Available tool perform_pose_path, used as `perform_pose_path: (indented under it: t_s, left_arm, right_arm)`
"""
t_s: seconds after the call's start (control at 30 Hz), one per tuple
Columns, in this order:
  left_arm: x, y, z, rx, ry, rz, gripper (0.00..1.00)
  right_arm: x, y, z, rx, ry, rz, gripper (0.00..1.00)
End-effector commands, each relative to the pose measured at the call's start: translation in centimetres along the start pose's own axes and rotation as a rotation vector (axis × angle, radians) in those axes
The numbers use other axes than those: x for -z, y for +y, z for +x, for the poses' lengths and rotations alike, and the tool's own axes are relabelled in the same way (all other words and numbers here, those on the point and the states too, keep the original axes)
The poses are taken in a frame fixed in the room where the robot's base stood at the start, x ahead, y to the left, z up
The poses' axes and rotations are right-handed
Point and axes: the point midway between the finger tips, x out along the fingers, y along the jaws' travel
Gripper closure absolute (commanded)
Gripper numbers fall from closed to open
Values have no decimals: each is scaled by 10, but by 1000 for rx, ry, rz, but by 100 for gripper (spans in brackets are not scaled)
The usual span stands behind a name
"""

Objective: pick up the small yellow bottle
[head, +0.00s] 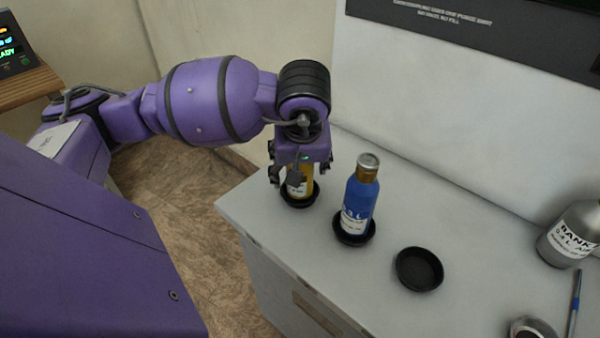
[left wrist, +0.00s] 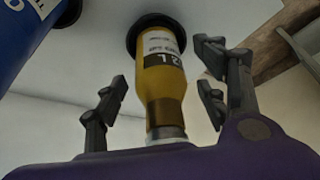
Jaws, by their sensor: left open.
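The small yellow bottle (head: 304,187) stands in a black round holder (head: 300,201) near the left corner of the grey counter, partly hidden by my gripper in the head view. My left gripper (head: 298,178) points down over it, its fingers on either side of the bottle. In the left wrist view the yellow bottle (left wrist: 166,80) lies between the open fingers of my left gripper (left wrist: 160,98), with visible gaps on both sides. My right gripper is in neither view.
A taller blue bottle (head: 357,204) stands close by on the right in its own black holder (head: 354,235). An empty black holder (head: 419,269) is further right. A wall rises behind the counter (head: 470,250).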

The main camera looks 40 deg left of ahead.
Motion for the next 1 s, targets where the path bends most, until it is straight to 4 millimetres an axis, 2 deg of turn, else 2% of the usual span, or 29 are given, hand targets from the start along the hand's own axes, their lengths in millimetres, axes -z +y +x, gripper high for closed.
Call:
perform_pose_path:
  t_s: [0.2,0.47,0.57,0.93,1.0]
  left_arm:
    - [-1,0,29,1,-3,-2,34]
    - [-1,0,33,0,0,-1,34]
    - [-1,0,33,0,-1,-1,45]
    - [-1,0,33,0,-1,-1,93]
    - [0,0,32,-2,1,-1,95]
  right_arm:
    - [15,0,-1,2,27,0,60]
    - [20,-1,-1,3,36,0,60]
    - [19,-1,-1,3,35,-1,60]
    - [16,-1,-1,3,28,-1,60]
    - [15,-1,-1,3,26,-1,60]
